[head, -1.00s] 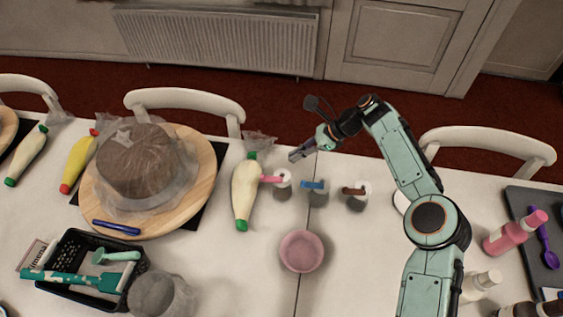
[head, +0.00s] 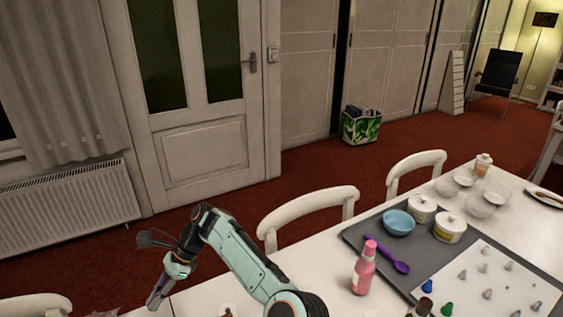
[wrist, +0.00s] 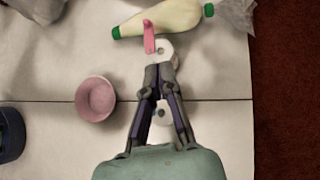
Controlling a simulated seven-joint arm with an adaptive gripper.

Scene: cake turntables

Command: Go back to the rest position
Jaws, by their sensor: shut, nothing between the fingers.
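My gripper (head: 155,303) shows at the lower left of the head view, above the near-left part of the white table. In the wrist view my gripper (wrist: 158,72) has its two fingers drawn together, shut and empty. Just beyond the fingertips in that view is a small pale round pot (wrist: 161,49) with a pink handle (wrist: 149,36). Another small pot (wrist: 162,116) is partly hidden between and behind the fingers. I cannot tell the exact height of the fingers above the table.
In the head view a pink bottle (head: 364,270), a purple spoon (head: 390,256) and a blue bowl (head: 398,223) are at the right. White chairs (head: 305,210) line the far side.

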